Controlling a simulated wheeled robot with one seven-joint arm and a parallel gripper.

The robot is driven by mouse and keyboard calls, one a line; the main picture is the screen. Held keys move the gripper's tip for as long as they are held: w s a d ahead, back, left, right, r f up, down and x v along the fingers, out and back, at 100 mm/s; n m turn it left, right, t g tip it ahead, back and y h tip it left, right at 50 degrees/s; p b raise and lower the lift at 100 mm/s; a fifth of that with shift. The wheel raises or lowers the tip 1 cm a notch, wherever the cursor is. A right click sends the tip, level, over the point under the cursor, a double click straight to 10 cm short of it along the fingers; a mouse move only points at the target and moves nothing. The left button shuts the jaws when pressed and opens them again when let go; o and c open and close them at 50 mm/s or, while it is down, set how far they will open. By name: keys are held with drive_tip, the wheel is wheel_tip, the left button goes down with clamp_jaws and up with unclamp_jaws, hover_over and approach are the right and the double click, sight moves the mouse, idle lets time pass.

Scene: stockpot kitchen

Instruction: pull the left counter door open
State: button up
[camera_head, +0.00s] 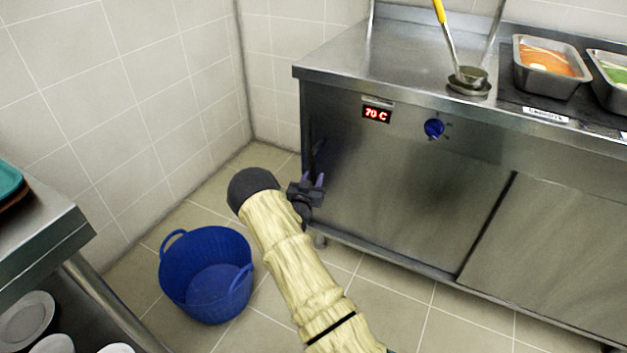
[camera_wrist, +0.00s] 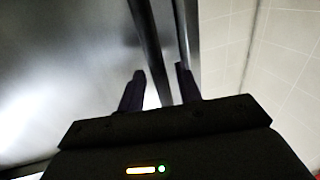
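The left counter door (camera_head: 410,210) is a flat steel panel under the counter; it looks closed. A dark upright bar at its left end (camera_head: 314,150), apparently the handle, is partly hidden by my gripper. My gripper (camera_head: 313,182) is at the door's left end, low beside this bar. In the wrist view, the two dark fingers of my gripper (camera_wrist: 160,85) stand apart, with the bar (camera_wrist: 150,45) running between them. Light gaps show beside the bar, so the fingers look open around it. Whether either finger touches it I cannot tell.
A blue tub (camera_head: 206,275) stands on the floor left of my arm. A steel table (camera_head: 45,240) with plates below is at the left edge. The right counter door (camera_head: 560,255) adjoins. Tiled floor (camera_head: 385,310) is clear before the counter.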

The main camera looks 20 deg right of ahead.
drive_tip(key=shift+w+d, duration=0.5)
drive_tip(key=shift+w, duration=0.05)
clamp_jaws()
drive_tip(key=shift+s+f, duration=0.1)
